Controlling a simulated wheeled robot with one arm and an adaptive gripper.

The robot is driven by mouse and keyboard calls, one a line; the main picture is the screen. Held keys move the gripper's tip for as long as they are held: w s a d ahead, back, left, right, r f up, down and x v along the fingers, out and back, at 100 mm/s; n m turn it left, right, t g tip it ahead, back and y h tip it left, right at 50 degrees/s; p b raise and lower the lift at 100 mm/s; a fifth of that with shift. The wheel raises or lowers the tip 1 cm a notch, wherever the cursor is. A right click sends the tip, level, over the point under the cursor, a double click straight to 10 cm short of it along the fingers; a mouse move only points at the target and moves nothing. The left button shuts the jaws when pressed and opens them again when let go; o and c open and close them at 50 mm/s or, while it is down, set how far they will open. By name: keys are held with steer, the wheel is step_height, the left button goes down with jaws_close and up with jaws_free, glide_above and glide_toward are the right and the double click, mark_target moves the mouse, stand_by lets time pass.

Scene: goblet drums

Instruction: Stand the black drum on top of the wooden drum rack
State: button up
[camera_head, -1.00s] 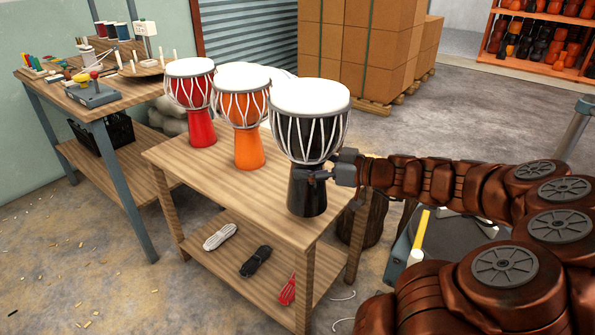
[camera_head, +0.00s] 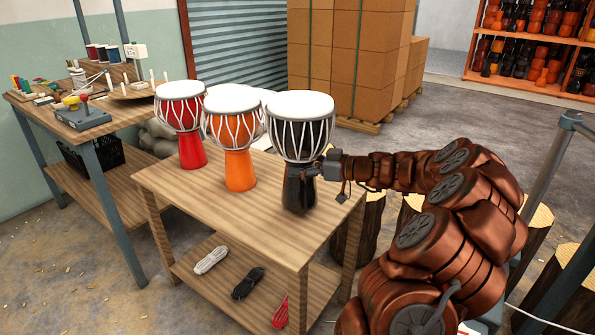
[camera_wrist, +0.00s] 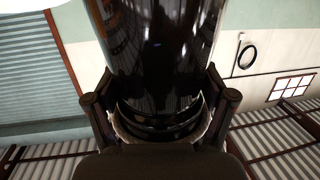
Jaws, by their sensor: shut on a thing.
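The black drum (camera_head: 300,180) is upright at the near right part of the wooden drum rack's top (camera_head: 225,215). It has a white head and white cords. I cannot tell whether its foot touches the wood or hangs just above it. My gripper (camera_head: 316,170) reaches in from the right and is shut on the drum's narrow stem. In the wrist view, the glossy black stem (camera_wrist: 160,50) stands between both fingers (camera_wrist: 160,105). A red drum (camera_head: 192,150) and an orange drum (camera_head: 239,170) stand upright on the same top, left of the black one.
White drum heads partly show behind the orange drum. The lower shelf holds rope bundles (camera_head: 212,260). A workbench (camera_head: 110,110) with tools stands left, tree stumps (camera_head: 357,225) right, boxes (camera_head: 350,60) behind. Orange shelves (camera_head: 535,75) with drums stand far back. The rack's front top is clear.

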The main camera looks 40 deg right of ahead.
steer(key=shift+w+d+f+b, duration=0.1)
steer(key=shift+w+f+b, duration=0.1)
steer(key=shift+f, duration=0.65)
steer(key=shift+w+d+f+b, duration=0.1)
steer(key=shift+w+f+b, duration=0.05)
steer(key=shift+f, duration=0.8)
steer(key=o, duration=1.7)
steer(key=p+v, duration=0.1)
steer(key=v, duration=1.1)
